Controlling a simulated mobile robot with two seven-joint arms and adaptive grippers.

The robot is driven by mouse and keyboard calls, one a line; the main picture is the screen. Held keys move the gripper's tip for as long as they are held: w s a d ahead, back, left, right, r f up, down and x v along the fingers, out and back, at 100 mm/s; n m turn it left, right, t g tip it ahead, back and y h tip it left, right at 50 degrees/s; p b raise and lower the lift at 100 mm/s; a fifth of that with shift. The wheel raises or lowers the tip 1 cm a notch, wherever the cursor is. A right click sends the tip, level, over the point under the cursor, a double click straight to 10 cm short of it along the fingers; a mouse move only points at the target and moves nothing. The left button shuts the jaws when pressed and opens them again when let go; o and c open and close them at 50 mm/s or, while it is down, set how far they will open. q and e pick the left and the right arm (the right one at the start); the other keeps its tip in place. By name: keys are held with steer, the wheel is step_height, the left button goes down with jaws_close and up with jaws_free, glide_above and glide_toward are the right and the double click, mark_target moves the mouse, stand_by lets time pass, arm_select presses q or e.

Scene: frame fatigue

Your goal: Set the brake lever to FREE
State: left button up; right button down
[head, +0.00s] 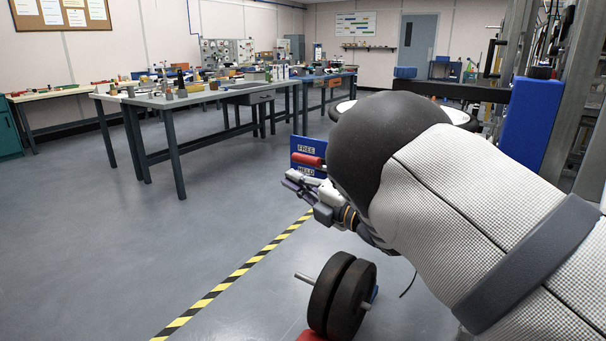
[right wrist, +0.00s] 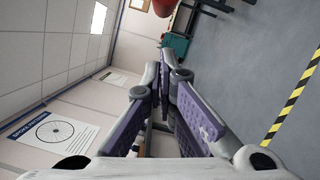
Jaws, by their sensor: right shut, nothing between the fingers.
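The brake lever's red handle (head: 308,160) shows in the head view in front of a blue plate (head: 312,141). The plate has a FREE label above and a HELD label below. The handle lies between the two labels in the picture, and the gripper partly covers HELD. My right gripper (head: 294,186) is just below the red handle, shut and empty. In the right wrist view its purple-padded fingers (right wrist: 165,72) are together, and a red rounded thing (right wrist: 165,6), probably the handle, is at the top edge. Contact with the handle cannot be told. My left gripper is not in view.
Black weight discs (head: 330,294) on a metal bar stand below my right arm. A yellow-black floor stripe (head: 235,277) runs nearby. Workbenches (head: 190,98) stand at the back left. A blue padded post (head: 527,122) is at the right. The left floor is clear.

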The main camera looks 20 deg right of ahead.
mark_target(307, 163)
steer(key=shift+w+d+r, duration=0.2)
steer(key=shift+w+d, duration=0.15)
steer(key=shift+d, duration=0.1)
steer(key=shift+w+d+r, duration=0.15)
steer(key=shift+w+d, duration=0.15)
steer(key=shift+d, duration=0.15)
steer(key=shift+w+d+r+m+p, duration=0.15)
steer(key=shift+d+r+m+p, duration=0.1)
steer(key=shift+r, duration=0.2)
steer(key=shift+w+d+r+m+p, duration=0.15)
steer(key=shift+r+p, duration=0.1)
steer(key=shift+r, duration=0.15)
steer(key=shift+d, duration=0.1)
